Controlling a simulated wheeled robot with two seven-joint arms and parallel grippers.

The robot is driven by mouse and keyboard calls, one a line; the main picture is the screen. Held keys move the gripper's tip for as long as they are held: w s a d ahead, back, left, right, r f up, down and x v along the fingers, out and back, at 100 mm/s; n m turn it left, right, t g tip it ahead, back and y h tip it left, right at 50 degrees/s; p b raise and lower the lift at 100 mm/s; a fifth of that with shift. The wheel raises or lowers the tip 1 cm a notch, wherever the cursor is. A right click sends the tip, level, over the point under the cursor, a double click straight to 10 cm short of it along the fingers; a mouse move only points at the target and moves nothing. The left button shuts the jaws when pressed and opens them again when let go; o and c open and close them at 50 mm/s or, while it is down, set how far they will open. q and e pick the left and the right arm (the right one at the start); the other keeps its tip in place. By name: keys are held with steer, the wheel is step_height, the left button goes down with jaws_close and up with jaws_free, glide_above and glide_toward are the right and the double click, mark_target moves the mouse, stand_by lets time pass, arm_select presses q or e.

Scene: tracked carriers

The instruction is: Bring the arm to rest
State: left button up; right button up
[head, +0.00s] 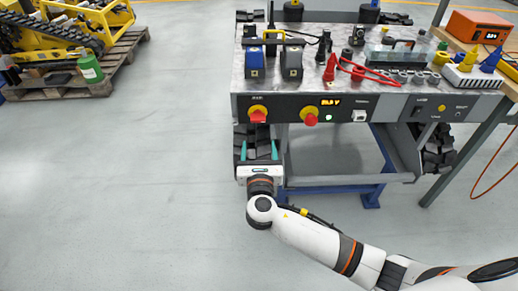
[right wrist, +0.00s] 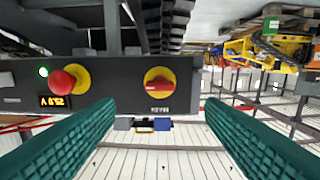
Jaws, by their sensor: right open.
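My right gripper (head: 259,151) is in front of and below the front panel of the carrier bench (head: 345,107). Its two teal fingers are apart with nothing between them, and they point toward the panel. They also frame the right wrist view (right wrist: 158,112), one on each side. Beyond them is a red rotary switch on a yellow disc (right wrist: 158,84), apart from the fingers. The same switch shows in the head view (head: 258,115). My right arm reaches in from the lower right. My left gripper is not in view.
A red mushroom button (head: 309,118) and a lit display (head: 330,101) are on the panel right of the switch. Tools, red cables and connectors crowd the bench top. A yellow tracked machine (head: 60,30) stands on a pallet at upper left. The floor at left is clear.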

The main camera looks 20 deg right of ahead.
steer(key=s+d+f+m+g+y, duration=0.2)
steer(key=s+f+m+g, duration=0.4)
steer(key=s+f+m, duration=0.65)
steer(key=s+d+f+m+g+y, duration=0.15)
steer(key=s+f+m+g, duration=0.6)
steer(key=f, duration=0.75)
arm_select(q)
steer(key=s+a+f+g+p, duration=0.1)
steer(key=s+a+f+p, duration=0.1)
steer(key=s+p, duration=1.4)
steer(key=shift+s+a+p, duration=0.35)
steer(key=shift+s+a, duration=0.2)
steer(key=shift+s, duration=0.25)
arm_select(e)
steer(key=s+d+f+m+g, duration=0.1)
steer(key=s+f+m, duration=0.1)
steer(key=s, duration=0.7)
steer(key=s+d+f+m+g+y, duration=0.1)
steer(key=s+f+m, duration=0.2)
steer(key=s, duration=0.7)
steer(key=s+d+f+m+g, duration=0.1)
steer(key=s+f+m, duration=0.2)
steer(key=s, duration=0.7)
steer(key=shift+s+d+m, duration=0.15)
steer(key=shift+s+m, duration=0.05)
steer(key=shift+m, duration=1)
